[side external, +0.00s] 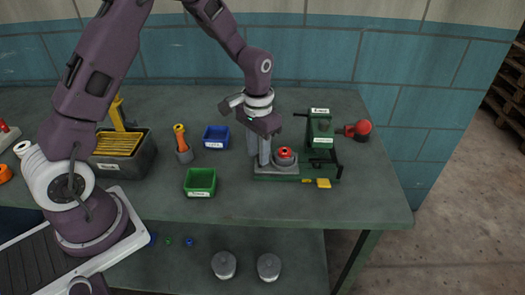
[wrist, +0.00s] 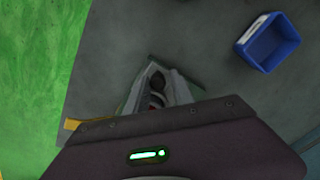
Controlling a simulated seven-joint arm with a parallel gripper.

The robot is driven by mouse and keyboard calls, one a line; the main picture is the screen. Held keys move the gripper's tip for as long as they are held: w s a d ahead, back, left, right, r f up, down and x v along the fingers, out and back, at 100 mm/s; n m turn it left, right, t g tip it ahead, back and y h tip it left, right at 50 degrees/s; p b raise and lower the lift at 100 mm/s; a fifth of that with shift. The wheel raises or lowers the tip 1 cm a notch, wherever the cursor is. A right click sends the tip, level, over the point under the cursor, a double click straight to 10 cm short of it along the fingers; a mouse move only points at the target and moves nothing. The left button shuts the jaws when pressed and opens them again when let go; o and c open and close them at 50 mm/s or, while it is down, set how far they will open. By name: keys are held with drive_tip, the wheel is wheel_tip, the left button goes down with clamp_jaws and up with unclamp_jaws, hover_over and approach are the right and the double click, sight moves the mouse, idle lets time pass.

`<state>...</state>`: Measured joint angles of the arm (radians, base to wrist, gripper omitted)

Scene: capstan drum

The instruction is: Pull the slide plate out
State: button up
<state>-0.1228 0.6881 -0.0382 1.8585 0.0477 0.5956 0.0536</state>
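A green machine base (side external: 262,173) stands on the table and carries a grey drum with a red top (side external: 285,154). A yellow tab (side external: 323,183) sticks out at its front right; a yellow piece (wrist: 72,124) also shows in the wrist view. I cannot tell for sure which part is the slide plate. My gripper (side external: 264,162) points down just left of the drum, low over the base. In the wrist view my fingers (wrist: 157,82) have dark and reddish shapes between them. Whether they touch or hold anything is hidden.
A green vise-like block (side external: 320,130) stands right of the drum, with a red-ended part (side external: 358,129) behind it. A blue bin (side external: 216,137) and a green bin (side external: 200,182) are to the left, with an orange-handled tool (side external: 182,142). The table's front right is clear.

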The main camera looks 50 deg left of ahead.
drive_tip(key=shift+o, duration=1.3)
wheel_tip(320, 180, up, 7)
drive_tip(key=shift+r, duration=0.1)
drive_tip(key=s+d+r+t, duration=0.2)
drive_tip(key=s+r+t, duration=0.1)
drive_tip(key=s+r, duration=0.95)
drive_tip(key=s+d+r+t, duration=0.2)
drive_tip(key=s, duration=1)
drive_tip(key=shift+s+t, duration=0.15)
drive_tip(key=shift+t, duration=0.15)
